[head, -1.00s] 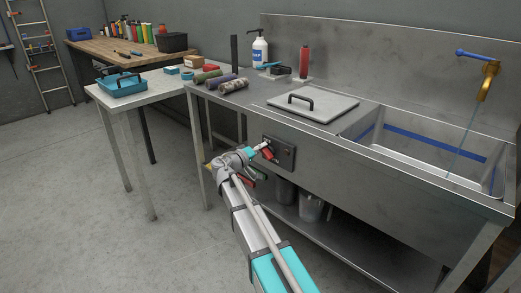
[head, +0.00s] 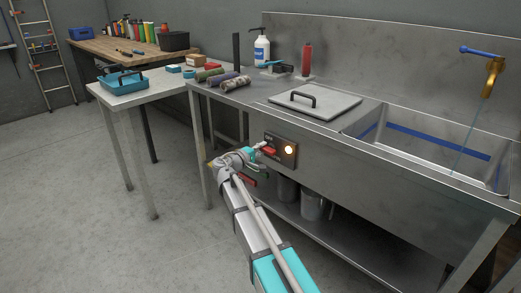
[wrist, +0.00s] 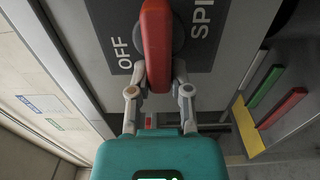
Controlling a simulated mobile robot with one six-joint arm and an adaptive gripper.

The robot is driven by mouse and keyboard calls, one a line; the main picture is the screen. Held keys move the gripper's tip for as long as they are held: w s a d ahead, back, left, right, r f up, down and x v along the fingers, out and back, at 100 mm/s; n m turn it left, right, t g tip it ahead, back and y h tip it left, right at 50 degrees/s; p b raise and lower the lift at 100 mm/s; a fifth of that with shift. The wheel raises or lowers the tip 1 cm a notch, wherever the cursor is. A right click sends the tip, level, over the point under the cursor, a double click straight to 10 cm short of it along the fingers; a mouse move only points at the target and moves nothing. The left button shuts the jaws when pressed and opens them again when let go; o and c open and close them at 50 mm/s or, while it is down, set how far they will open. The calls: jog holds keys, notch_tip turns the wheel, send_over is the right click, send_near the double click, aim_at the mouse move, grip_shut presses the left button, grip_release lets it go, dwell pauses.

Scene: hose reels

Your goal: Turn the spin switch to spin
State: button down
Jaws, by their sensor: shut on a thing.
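The spin switch is a red lever (wrist: 157,45) on a dark panel (head: 281,150) on the sink unit's front. In the wrist view the lever stands upright between the labels OFF at left and SPI at right, the rest of the second label cut off. My gripper (wrist: 158,88) has one finger on each side of the lever's lower end and is shut on it.
The steel sink unit holds a lidded section (head: 315,101) and a basin with a tap (head: 491,76). Metal cans (head: 312,203) stand on its lower shelf. A side table (head: 160,88) with a blue tray (head: 124,84) stands left. The floor at left is clear.

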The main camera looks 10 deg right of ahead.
jog(key=shift+d, duration=0.15)
jog(key=c, duration=0.6)
grip_release()
jog(key=shift+o, duration=0.2)
jog(key=shift+a, duration=0.2)
jog(key=shift+s+a, duration=0.2)
jog(key=v, duration=1.1)
jog(key=shift+s+f, duration=0.1)
